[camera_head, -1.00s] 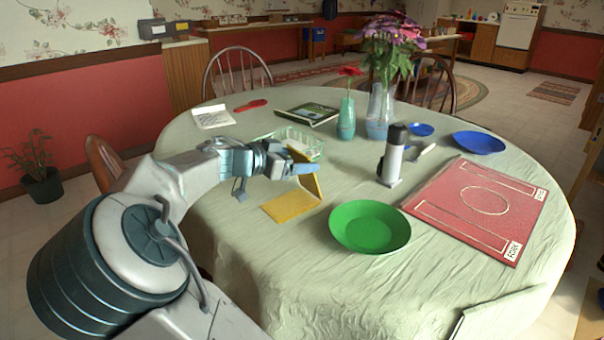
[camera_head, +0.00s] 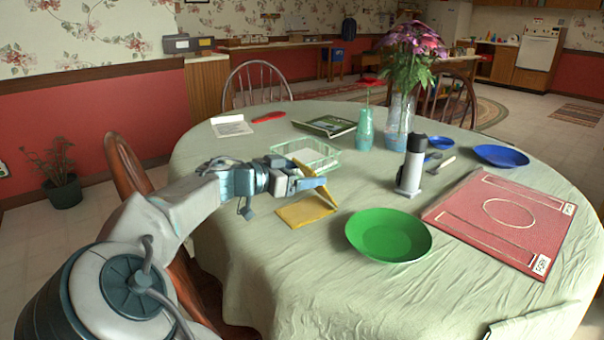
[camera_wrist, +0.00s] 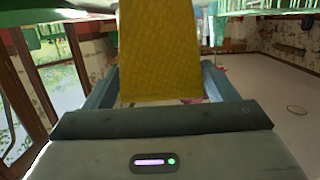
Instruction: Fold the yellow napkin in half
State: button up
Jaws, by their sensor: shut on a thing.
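The yellow napkin (camera_head: 303,212) lies partly on the table, left of the green plate. One side of it is raised toward my gripper (camera_head: 325,182), which is shut on that edge a little above the cloth. In the wrist view the napkin (camera_wrist: 160,50) hangs between the two fingers of my gripper (camera_wrist: 158,85) and fills the middle of the picture. The part behind the fingers is hidden.
The green plate (camera_head: 388,236) sits close to the right of the napkin. A pale green basket (camera_head: 322,162) stands just behind it. A white and black flask (camera_head: 411,165) and a red placemat (camera_head: 500,218) are farther right. Bare tablecloth (camera_head: 270,265) lies in front.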

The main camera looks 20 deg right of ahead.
jog(key=o, duration=0.7)
jog(key=shift+c, duration=0.2)
jog(key=p+v, duration=0.3)
jog(key=v, duration=1)
jog(key=shift+a, duration=0.35)
jog(key=shift+s, duration=0.1)
